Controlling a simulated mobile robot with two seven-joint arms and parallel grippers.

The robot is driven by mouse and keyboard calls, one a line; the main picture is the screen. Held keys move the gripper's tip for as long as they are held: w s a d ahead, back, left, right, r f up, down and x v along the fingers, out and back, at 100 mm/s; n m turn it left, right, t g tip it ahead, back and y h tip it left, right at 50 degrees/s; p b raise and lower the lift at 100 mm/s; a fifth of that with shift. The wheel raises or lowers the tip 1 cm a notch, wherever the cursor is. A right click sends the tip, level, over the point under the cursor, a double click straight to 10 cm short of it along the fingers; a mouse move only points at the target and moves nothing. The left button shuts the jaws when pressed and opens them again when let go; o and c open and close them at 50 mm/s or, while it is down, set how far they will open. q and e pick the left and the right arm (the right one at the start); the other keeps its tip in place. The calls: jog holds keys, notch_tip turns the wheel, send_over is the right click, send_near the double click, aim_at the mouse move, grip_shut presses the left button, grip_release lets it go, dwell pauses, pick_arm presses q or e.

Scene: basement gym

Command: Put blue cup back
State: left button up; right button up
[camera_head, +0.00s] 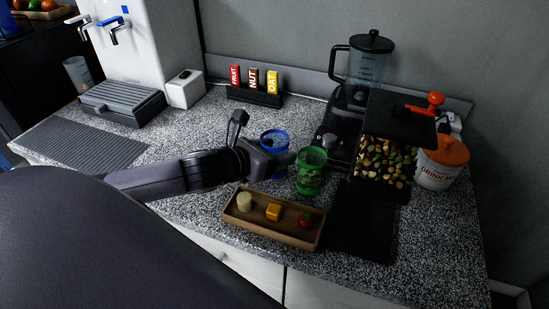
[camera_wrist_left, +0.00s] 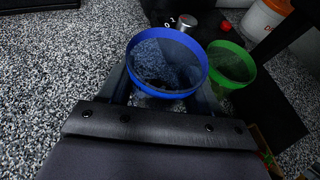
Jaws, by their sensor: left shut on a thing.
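The blue cup (camera_head: 274,139) is a clear cup with a blue rim. My left gripper (camera_head: 272,154) is shut on it, with its arm coming in from the left. In the left wrist view the blue cup (camera_wrist_left: 166,62) is upright between the fingers (camera_wrist_left: 162,92), and its mouth faces the camera. I cannot tell whether its base touches the counter. A green cup (camera_head: 311,171) stands just right of it; it also shows in the left wrist view (camera_wrist_left: 232,64). My right gripper is not in view.
A wooden tray (camera_head: 234,219) with small food pieces lies in front. A blender (camera_head: 369,62), nut dispenser (camera_head: 386,160) and white-and-orange tub (camera_head: 440,167) stand right. A grey ribbed mat (camera_head: 80,145) lies left. The counter behind the gripper is clear up to the bar rack (camera_head: 254,97).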

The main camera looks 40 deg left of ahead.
pick_arm(q)
jog(key=shift+f, duration=1)
jog(key=shift+f, duration=0.1)
jog(key=o, duration=0.9)
jog(key=shift+s, duration=0.1)
jog(key=v, duration=0.5)
jog(key=shift+s+a, duration=0.1)
jog(key=shift+s, duration=0.3)
jog(key=shift+v, duration=3.05)
jog(key=shift+w+r, duration=0.1)
jog(key=shift+r, duration=0.1)
